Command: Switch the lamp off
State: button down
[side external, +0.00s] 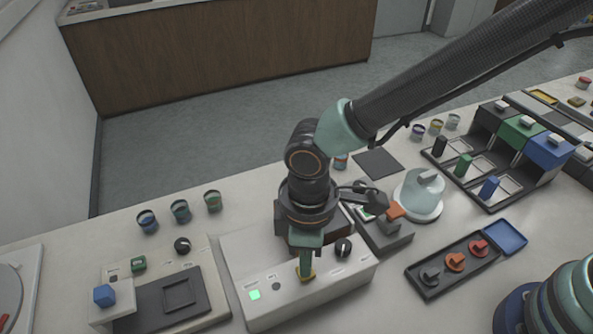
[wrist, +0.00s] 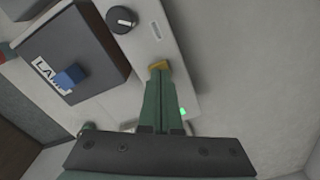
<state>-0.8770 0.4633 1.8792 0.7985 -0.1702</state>
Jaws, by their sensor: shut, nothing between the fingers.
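A dark box with a white label reading "LAM", its end cut off by a blue block-shaped switch (wrist: 70,76), stands at the left in the wrist view. In the side view a dark box (side external: 338,226) shows partly behind my gripper; its switch is hidden there. My gripper (side external: 305,272) is shut and points down at the white control panel (side external: 330,285). Its fingertips (wrist: 159,72) are at a small yellow part (wrist: 159,65) on the panel; I cannot tell whether they touch it. A green light (side external: 255,295) is lit on the panel.
A black knob (side external: 343,247) stands on the panel right of my gripper. A grey device (side external: 390,236) with an orange handle (side external: 396,212) stands behind right. A dark tray (side external: 428,287) lies further right. A blue block (side external: 104,296) sits at the left. Small cups line the back left.

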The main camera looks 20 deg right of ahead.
jog(key=shift+r, duration=1.1)
notch_tip(320, 180, up, 5)
dwell(0.3)
jog(key=w+d+r+m+t+y, duration=0.1)
jog(key=w+d+r+m, duration=0.3)
jog(key=d, duration=0.5)
jog(key=s+d+r+m+t, duration=0.1)
jog(key=d+r+m+t, duration=0.1)
jog(key=d, duration=0.9)
jog(key=d+r+m+t+h, duration=0.1)
jog(key=d+r+m, duration=0.3)
jog(key=d, duration=0.7)
jog(key=shift+s+d+m+t, duration=0.25)
jog(key=shift+s+m+t, duration=0.1)
jog(key=shift+m+t, duration=0.55)
